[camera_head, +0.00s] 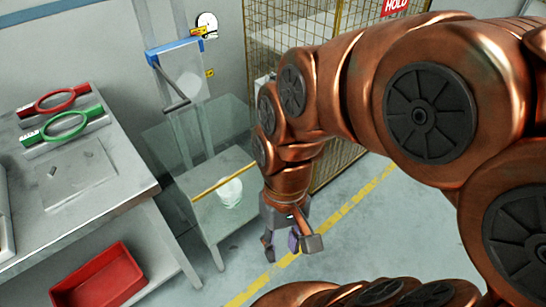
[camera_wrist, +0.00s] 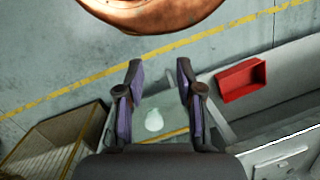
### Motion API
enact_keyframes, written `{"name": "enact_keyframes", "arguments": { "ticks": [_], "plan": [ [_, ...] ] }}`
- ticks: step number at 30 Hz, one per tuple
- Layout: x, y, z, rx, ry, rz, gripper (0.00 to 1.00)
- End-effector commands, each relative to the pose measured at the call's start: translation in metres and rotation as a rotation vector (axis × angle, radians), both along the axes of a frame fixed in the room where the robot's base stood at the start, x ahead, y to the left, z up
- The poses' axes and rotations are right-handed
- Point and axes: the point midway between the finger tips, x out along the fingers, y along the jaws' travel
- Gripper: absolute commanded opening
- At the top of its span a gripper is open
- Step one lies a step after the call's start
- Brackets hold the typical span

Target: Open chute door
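The chute (camera_head: 185,115) is a tall, clear-walled channel in the head view, with a blue top edge (camera_head: 175,48) and a dark bar-like handle (camera_head: 172,88) on its front. A clear panel box with a yellow front strip (camera_head: 224,174) stands below it. I cannot tell for sure which panel is the door. My gripper (camera_head: 281,246) points down over the floor, to the right of and below the chute, apart from it. In the wrist view my gripper (camera_wrist: 160,72) is open, with nothing between its fingers.
A pale translucent object (camera_head: 230,192) sits on the stand below the chute; it also shows in the wrist view (camera_wrist: 154,120). A metal bench (camera_head: 120,178) at left carries red (camera_head: 55,100) and green (camera_head: 67,127) handled tools. A red bin (camera_head: 98,278) lies below. A mesh cage (camera_head: 350,30) stands behind my arm.

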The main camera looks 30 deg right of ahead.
Motion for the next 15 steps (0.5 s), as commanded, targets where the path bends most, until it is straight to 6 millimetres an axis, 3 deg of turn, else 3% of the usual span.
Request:
{"name": "enact_keyframes", "arguments": {
  "ticks": [1, 9, 15],
  "plan": [
    [0.009, 0.008, -0.013, 0.041, 0.020, -0.037, 0.37],
    [0.066, 0.059, -0.043, 0.296, 0.123, -0.239, 0.37],
    [0.118, 0.078, -0.061, 0.490, 0.201, -0.428, 0.37]
  ]
}}
